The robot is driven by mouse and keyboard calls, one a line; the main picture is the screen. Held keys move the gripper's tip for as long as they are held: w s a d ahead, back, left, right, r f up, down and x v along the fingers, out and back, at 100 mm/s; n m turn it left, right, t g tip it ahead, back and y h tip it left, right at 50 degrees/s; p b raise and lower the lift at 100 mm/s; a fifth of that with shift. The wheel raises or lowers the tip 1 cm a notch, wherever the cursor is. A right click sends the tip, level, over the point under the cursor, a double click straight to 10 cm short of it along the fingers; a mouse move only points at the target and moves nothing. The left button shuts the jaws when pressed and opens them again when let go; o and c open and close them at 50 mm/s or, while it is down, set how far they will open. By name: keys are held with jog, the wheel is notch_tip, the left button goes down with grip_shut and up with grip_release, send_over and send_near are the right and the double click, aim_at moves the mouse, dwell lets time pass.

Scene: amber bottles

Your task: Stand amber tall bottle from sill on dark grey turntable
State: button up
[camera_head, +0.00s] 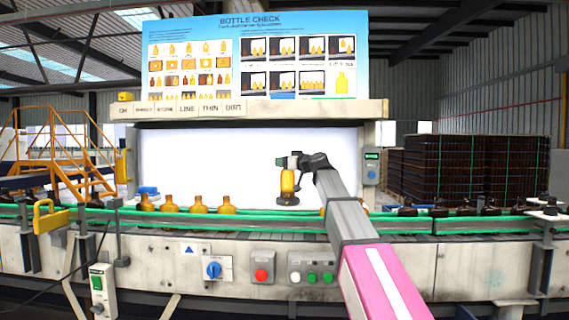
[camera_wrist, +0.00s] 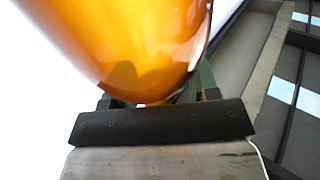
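The amber tall bottle (camera_head: 288,182) is upright in front of the white backlit panel. Its base is at the dark grey turntable (camera_head: 287,200); I cannot tell whether it rests on it or hangs just above. My gripper (camera_head: 289,163) is around the bottle's upper part, its green fingers near the top, and looks shut on it. In the wrist view the bottle (camera_wrist: 150,40) fills the upper middle, close against the dark gripper body, with a green finger at its right. The bottle's top is hidden by the gripper in the head view.
A labelled shelf (camera_head: 250,110) and a poster (camera_head: 255,55) are above. Dark caps or bottles (camera_head: 440,209) stand along the right. My arm hides part of the sill.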

jog(key=shift+s+d+r, duration=0.1)
jog(key=shift+r, duration=0.05)
jog(key=v, duration=1.1)
jog(key=shift+s+d, duration=0.25)
jog(key=shift+d, duration=0.05)
jog(key=shift+a, duration=0.1)
